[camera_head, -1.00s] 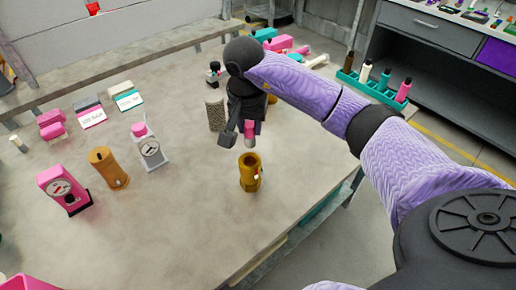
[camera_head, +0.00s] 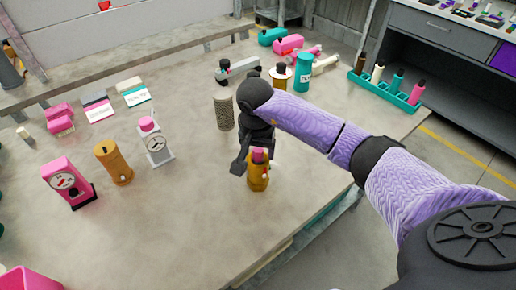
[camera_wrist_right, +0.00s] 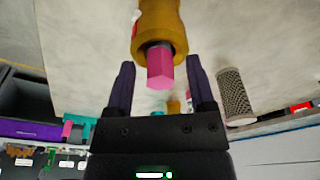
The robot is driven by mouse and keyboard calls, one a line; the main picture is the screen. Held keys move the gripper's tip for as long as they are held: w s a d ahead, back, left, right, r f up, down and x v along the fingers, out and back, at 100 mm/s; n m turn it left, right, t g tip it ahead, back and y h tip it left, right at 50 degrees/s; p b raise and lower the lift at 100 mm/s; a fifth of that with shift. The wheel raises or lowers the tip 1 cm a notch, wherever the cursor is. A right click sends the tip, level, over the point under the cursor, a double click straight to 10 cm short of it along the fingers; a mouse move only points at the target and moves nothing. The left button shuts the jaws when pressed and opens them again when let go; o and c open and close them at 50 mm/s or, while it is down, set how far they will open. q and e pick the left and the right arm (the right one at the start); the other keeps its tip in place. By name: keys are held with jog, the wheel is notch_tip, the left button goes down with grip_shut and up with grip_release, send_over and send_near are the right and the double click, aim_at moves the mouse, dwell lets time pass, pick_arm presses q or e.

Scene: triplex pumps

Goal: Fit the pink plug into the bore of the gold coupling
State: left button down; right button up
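The gold coupling (camera_head: 258,180) stands upright on the table, and it also shows at the top of the right wrist view (camera_wrist_right: 160,25). The pink plug (camera_head: 259,155) sits at the coupling's upper end. In the right wrist view the plug's pink end (camera_wrist_right: 160,68) sticks out of the bore, with a dark band at the rim; how deep it sits is hidden. My right gripper (camera_wrist_right: 161,63) is open, with its fingers on either side of the plug and a gap to each. In the head view the gripper (camera_head: 252,164) is right at the coupling. My left gripper is not in view.
A patterned grey cylinder (camera_head: 224,112) stands behind the gripper. A white gauge unit (camera_head: 155,145), an orange cylinder (camera_head: 114,162) and a pink gauge unit (camera_head: 68,180) stand to the left. A teal rack (camera_head: 385,92) is at the right edge. The table's front middle is clear.

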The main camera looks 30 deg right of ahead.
aim_at(256, 165)
notch_tip(256, 165, up, 12)
jog(key=s+a+p, duration=0.1)
jog(key=p, duration=0.2)
jog(key=shift+s+a, duration=0.15)
jog(key=shift+r, duration=0.1)
